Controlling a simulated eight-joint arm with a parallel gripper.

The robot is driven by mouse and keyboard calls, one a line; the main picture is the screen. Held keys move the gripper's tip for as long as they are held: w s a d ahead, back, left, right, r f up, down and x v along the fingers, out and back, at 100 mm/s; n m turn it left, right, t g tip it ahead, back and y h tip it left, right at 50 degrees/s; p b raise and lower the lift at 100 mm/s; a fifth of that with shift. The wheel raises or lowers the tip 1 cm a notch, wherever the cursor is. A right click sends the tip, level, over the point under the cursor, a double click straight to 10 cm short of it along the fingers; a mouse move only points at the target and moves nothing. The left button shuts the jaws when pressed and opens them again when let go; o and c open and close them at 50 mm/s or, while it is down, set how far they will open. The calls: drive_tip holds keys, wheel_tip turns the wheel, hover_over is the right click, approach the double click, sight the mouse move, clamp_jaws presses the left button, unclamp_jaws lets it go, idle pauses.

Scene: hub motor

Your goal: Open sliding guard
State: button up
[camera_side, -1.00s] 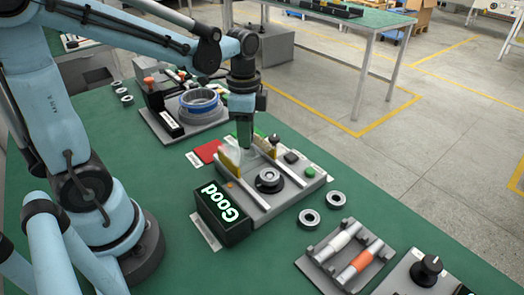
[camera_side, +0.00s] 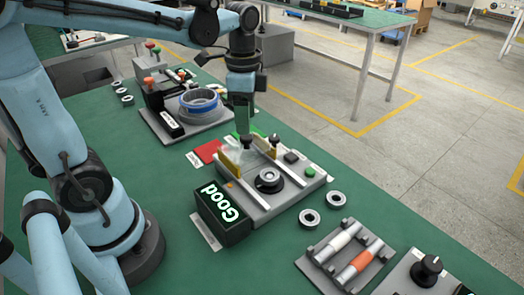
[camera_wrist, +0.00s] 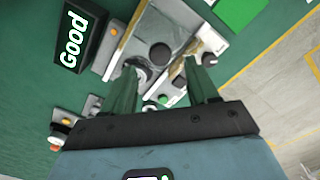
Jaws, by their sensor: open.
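The guard station is a grey fixture (camera_side: 290,192) on the green table. Its guard (camera_side: 229,162) looks clear with yellow edges and stands at the fixture's back left; a second yellow-edged part (camera_side: 266,146) stands to its right. A black knob (camera_side: 246,140) sits between them at the back. A dark round hub (camera_side: 268,181) is at the fixture's front middle, clear of the yellow parts. My gripper (camera_side: 243,128) is open and empty just above the black knob. In the wrist view my gripper (camera_wrist: 161,66) has its fingers spread over the fixture; contact with the guard cannot be told.
A black box with a lit "Good" display (camera_side: 222,212) stands at the fixture's left front. Two metal rings (camera_side: 309,218) lie to the right. A roller tray (camera_side: 345,252) is at the front right. A station with a blue ring (camera_side: 200,101) stands behind.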

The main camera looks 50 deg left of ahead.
wheel_tip(320, 180, up, 8)
idle(0.4)
drive_tip(key=shift+f, duration=0.15)
drive_tip(key=s+d+f+n+t, duration=0.1)
drive_tip(key=f+n+t, duration=0.1)
drive_tip(key=s+d+f+n+t, duration=0.1)
drive_tip(key=f+n+t, duration=0.1)
drive_tip(key=n, duration=0.1)
drive_tip(key=s+d+f+n+t, duration=0.1)
drive_tip(key=f+n+t, duration=0.1)
drive_tip(key=f, duration=0.1)
drive_tip(key=shift+s+d+f+n, duration=0.1)
drive_tip(key=shift+n, duration=0.2)
drive_tip(key=shift+s+d+f+n+t, duration=0.2)
drive_tip(key=shift+f+n+t, duration=0.4)
drive_tip(key=shift+n, duration=0.1)
